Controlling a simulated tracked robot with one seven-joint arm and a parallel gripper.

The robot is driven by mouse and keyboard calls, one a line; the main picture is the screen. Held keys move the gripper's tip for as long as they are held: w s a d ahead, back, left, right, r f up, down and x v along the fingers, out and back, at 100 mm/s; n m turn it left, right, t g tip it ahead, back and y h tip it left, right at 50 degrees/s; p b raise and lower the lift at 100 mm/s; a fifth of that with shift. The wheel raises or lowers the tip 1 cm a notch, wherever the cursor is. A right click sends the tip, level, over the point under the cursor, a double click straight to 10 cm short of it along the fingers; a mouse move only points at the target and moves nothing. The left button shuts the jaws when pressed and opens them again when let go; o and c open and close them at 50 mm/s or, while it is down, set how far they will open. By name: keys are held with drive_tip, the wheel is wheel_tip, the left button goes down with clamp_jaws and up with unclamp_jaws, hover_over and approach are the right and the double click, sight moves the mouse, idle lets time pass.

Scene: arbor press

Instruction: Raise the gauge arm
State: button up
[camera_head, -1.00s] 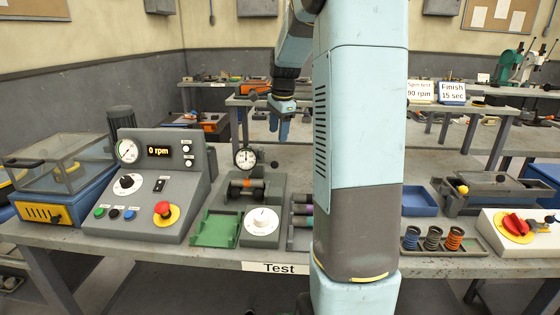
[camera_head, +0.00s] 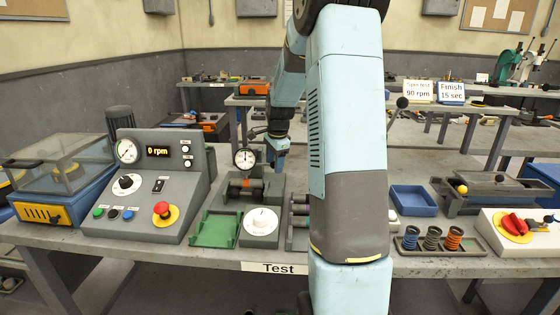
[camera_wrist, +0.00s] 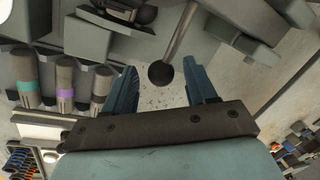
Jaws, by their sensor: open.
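The dial gauge (camera_head: 245,160) has a round white face and stands at the back of a grey-green test fixture (camera_head: 272,190) on the bench. A shaft with an orange band (camera_head: 246,183) lies across the fixture below the gauge. My gripper (camera_head: 278,163) points down just right of the gauge, close above the fixture; its fingers are blue. In the wrist view my gripper (camera_wrist: 162,85) is open. A grey rod with a black ball knob (camera_wrist: 160,74) shows between the fingers, with gaps on both sides. I cannot tell whether this rod belongs to the gauge arm.
A control panel (camera_head: 150,185) reading 0 rpm stands left of the fixture. A green tray (camera_head: 214,229) and white dial box (camera_head: 261,222) are in front. Banded cylinders (camera_wrist: 65,82) lie close by in the wrist view. A blue tray (camera_head: 413,201) is at right.

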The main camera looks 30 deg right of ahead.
drive_tip(key=shift+c, duration=0.4)
clamp_jaws()
